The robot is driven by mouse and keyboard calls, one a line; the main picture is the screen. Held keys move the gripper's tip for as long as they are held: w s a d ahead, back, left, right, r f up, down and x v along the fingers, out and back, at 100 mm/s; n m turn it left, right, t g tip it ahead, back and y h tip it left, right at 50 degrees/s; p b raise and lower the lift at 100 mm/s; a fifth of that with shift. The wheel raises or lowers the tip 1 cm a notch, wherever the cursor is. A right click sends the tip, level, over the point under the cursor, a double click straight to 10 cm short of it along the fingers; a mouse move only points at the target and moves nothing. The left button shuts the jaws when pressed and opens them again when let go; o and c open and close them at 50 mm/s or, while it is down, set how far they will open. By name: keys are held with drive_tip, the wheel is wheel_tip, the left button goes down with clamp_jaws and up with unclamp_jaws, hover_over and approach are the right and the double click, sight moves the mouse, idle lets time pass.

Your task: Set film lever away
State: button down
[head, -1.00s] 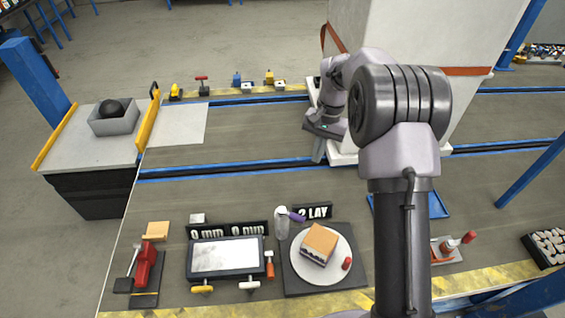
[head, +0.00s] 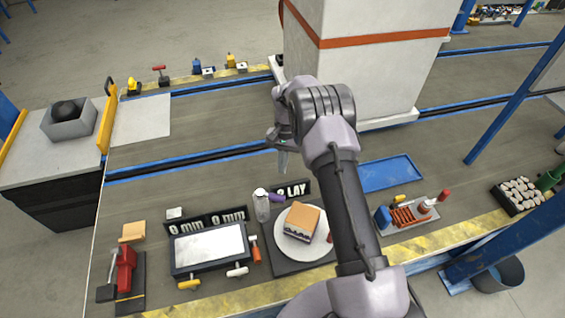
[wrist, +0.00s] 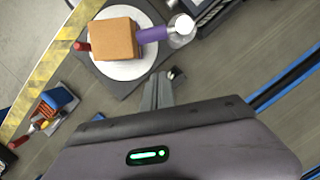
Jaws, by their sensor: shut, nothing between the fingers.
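No part is clearly marked as the film lever, and I cannot tell which it is. Candidates are a yellow T-shaped handle (head: 189,284) and a white one (head: 237,271) at the front of the dark-framed panel (head: 208,248), an orange handle (head: 256,253) at its right side, and a red T-shaped handle (head: 159,69) at the far edge. My gripper (head: 283,168) is shut and empty above the counter, behind the plate with the tan-topped block (head: 302,219). In the wrist view, my gripper (wrist: 170,76) points toward the plate (wrist: 122,70), apart from it.
A red clamp-like device (head: 124,268) is at the left. A white tower (head: 365,75) rises behind my arm. A blue tray (head: 390,173) lies right. The middle counter strip is clear.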

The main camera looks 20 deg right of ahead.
sight(278, 199)
drive_tip(key=s+a+f+b, duration=0.2)
drive_tip(key=s+f, duration=0.2)
drive_tip(key=shift+a+f, duration=0.2)
drive_tip(key=shift+f, duration=0.1)
drive_tip(key=shift+s+m, duration=0.4)
drive_tip(key=shift+m, duration=0.2)
drive_tip(key=s+m, duration=0.1)
drive_tip(key=m, duration=0.1)
drive_tip(key=s+a+m+t+y, duration=0.1)
drive_tip(key=s+m, duration=0.1)
drive_tip(key=m, duration=0.1)
drive_tip(key=s+a+m, duration=0.1)
drive_tip(key=m, duration=0.1)
drive_tip(key=s+a+m+t, duration=0.1)
drive_tip(key=m, duration=0.1)
drive_tip(key=shift+a+m+b, duration=0.2)
drive_tip(key=shift+m+b, duration=0.15)
drive_tip(key=shift+m, duration=0.05)
drive_tip(key=shift+a, duration=0.1)
idle(0.6)
